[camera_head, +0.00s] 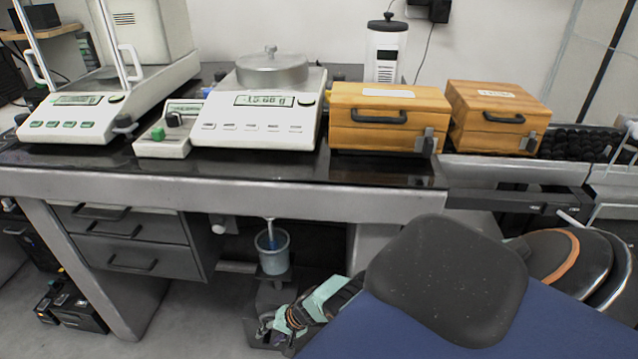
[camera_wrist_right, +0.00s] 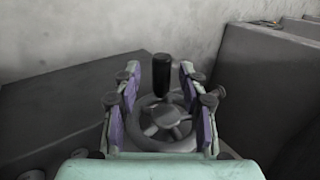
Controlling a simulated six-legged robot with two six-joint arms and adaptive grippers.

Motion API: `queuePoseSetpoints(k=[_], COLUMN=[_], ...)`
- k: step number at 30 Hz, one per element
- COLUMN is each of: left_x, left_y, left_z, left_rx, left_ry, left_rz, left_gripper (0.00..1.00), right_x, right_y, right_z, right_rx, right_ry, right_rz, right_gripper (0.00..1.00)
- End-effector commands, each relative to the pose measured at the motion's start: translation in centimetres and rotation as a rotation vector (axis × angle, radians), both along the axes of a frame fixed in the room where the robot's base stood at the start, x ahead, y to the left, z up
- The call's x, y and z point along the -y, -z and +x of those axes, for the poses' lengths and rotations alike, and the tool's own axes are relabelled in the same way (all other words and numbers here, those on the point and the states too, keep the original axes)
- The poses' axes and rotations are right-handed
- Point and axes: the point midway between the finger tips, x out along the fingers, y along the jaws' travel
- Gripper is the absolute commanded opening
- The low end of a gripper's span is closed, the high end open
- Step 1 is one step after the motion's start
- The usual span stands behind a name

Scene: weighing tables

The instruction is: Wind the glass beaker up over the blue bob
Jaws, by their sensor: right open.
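The glass beaker (camera_head: 273,260) stands upright on a small platform below the table. A thin rod hangs from the tabletop's underside, and the blue bob (camera_head: 271,243) at its lower end shows within the beaker's upper part. My right gripper (camera_head: 268,327) is low, below the beaker, at the foot of its stand. In the right wrist view the gripper (camera_wrist_right: 160,85) is open, its purple-padded fingers on either side of a grey handwheel (camera_wrist_right: 165,118) with an upright black crank knob (camera_wrist_right: 162,74). The knob stands between the fingers; contact cannot be told. My left gripper is out of view.
Above is a table (camera_head: 230,198) with balances, one reading (camera_head: 265,100) partly legible, and two wooden boxes (camera_head: 390,112). A drawer unit (camera_head: 130,240) stands left of the beaker. In the right wrist view, a dark block (camera_wrist_right: 265,70) rises close on the right.

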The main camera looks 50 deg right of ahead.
Motion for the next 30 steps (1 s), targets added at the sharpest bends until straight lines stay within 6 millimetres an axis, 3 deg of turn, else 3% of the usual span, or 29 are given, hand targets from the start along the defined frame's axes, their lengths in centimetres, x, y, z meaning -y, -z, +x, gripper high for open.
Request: queuePoseSetpoints(k=[11, 30], left_x=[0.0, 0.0], left_y=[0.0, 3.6], left_z=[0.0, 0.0], left_rx=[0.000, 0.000], left_ry=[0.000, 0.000], left_rz=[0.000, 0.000], left_gripper=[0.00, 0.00], right_x=[0.0, 0.2], right_y=[0.0, 0.1], right_z=[0.0, -0.4], right_rx=[-0.156, -0.339], right_ry=[0.000, -0.004], right_rz=[-0.119, -0.255], right_gripper=[0.42, 0.42])
